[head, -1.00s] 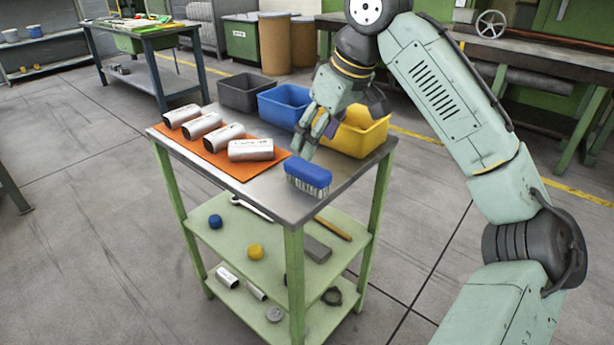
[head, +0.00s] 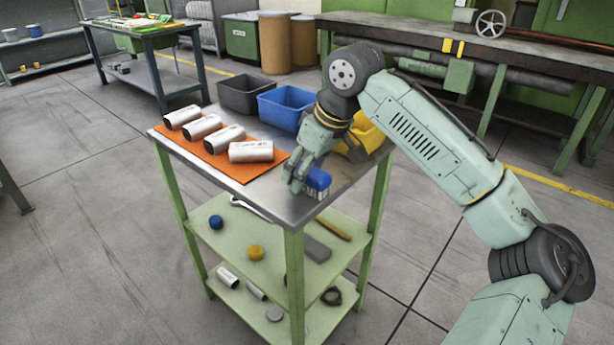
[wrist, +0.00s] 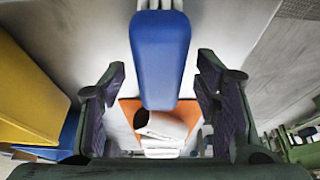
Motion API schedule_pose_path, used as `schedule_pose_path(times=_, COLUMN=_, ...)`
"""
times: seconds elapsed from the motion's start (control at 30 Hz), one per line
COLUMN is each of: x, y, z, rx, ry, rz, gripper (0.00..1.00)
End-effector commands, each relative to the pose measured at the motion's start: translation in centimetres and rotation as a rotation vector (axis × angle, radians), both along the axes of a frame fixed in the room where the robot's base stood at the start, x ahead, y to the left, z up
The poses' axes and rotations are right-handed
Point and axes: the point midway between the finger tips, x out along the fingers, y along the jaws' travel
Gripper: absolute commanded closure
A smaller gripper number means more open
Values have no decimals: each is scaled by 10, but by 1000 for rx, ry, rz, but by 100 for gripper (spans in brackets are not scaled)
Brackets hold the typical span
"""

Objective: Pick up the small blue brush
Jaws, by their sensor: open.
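The small blue brush (head: 318,181) lies on the metal cart top near its front right corner, bristles down. My gripper (head: 300,176) is low over the cart top at the brush and hides its left part in the head view. In the wrist view, the blue back of the brush (wrist: 160,60) shows in the upper middle, in line with the gap between the two fingers. My gripper (wrist: 161,105) is open there, with clear space between each finger and the brush.
An orange mat (head: 221,165) with several silver cylinders (head: 250,151) covers the cart's left side. Grey (head: 246,94), blue (head: 284,106) and yellow (head: 370,134) bins stand along the back edge, the yellow one partly hidden by my arm. The lower shelves hold loose items.

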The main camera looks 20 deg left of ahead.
Motion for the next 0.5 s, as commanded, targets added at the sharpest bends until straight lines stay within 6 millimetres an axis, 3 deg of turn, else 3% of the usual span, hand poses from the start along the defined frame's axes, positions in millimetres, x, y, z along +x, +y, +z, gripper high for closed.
schedule_pose_path(times=0.5, x=0, y=0, z=-4, rx=0, ry=0, rz=0, gripper=43)
